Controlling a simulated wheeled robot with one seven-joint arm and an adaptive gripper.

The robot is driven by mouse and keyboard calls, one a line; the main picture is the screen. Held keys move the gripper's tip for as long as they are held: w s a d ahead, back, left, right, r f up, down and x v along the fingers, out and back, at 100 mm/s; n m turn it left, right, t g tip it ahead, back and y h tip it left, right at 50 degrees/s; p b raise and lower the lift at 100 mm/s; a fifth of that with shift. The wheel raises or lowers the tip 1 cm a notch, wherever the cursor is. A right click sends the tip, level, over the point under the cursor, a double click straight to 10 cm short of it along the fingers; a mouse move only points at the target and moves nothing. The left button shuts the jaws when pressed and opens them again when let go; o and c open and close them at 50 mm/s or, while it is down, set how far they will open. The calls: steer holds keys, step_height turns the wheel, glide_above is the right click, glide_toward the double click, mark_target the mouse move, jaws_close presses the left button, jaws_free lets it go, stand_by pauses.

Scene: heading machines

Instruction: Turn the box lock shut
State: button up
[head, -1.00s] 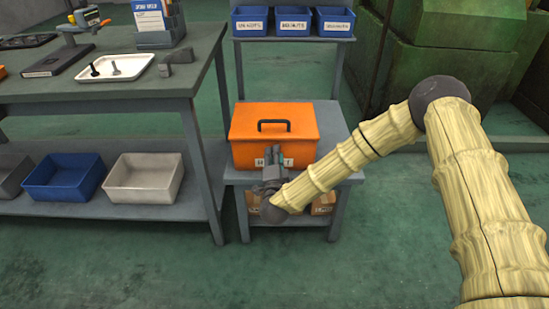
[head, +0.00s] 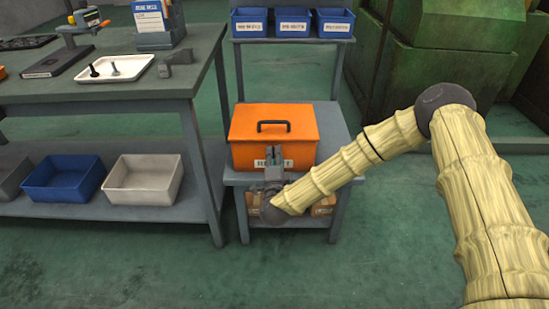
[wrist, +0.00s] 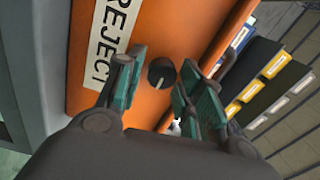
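The orange box (head: 255,126) stands closed on a small grey stand, with a black handle on its lid. Its front carries a white label, which reads "REJECT" in the wrist view (wrist: 108,42). The box lock is a dark round knob (wrist: 161,73) with a pale line on its face, set in the orange front. My gripper (head: 274,150) is in front of the box. In the wrist view my gripper (wrist: 157,68) is open, with a teal-padded finger on each side of the knob and gaps to both. In the head view my gripper hides the knob and part of the label.
The stand (head: 335,123) has cardboard boxes on its lower shelf, partly behind my gripper. Blue labelled bins (head: 293,22) sit on a shelf behind. A workbench (head: 120,97) is at the left. Green machinery (head: 440,60) is at the back right. The floor in front is clear.

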steer(key=shift+o, duration=0.4)
steer(key=shift+a, duration=0.1)
steer(key=shift+s, duration=0.6)
steer(key=s, duration=1.1)
steer(key=shift+f, duration=0.15)
